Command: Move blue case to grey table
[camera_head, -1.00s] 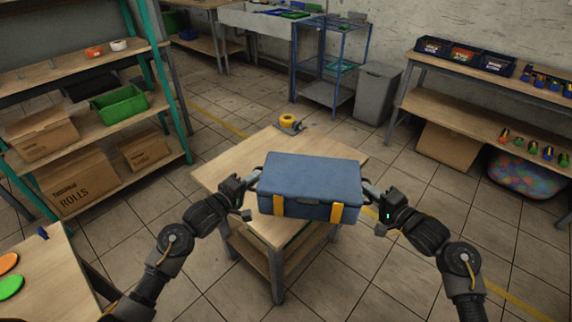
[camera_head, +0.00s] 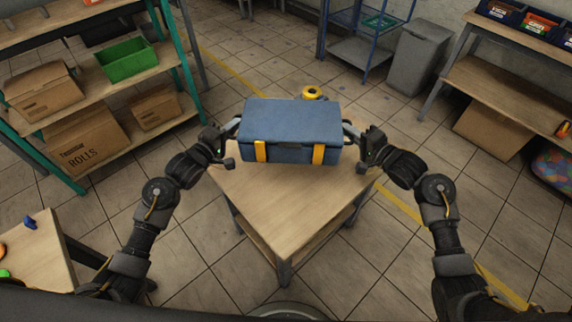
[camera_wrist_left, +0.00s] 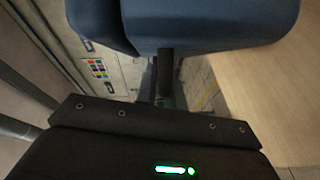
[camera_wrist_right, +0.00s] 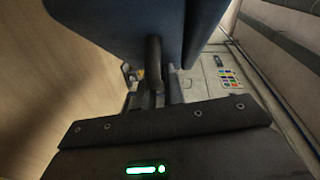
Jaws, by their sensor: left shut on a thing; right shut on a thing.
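The blue case (camera_head: 291,122), with two yellow latches on its front, is upright over the back part of a wooden-topped table (camera_head: 285,205) with grey legs. I cannot tell if its base touches the tabletop. My left gripper (camera_head: 232,130) is shut on the handle at the case's left side. My right gripper (camera_head: 350,131) is shut on the handle at its right side. The case's blue side fills the top of the left wrist view (camera_wrist_left: 205,22) and of the right wrist view (camera_wrist_right: 140,25), with a dark handle below it.
A yellow tape roll (camera_head: 313,93) shows behind the case. A shelf with a green bin (camera_head: 127,61) and cardboard boxes stands left. A blue rack (camera_head: 360,50), a grey bin (camera_head: 419,57) and a workbench (camera_head: 500,92) stand back right. Tiled floor is open around the table.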

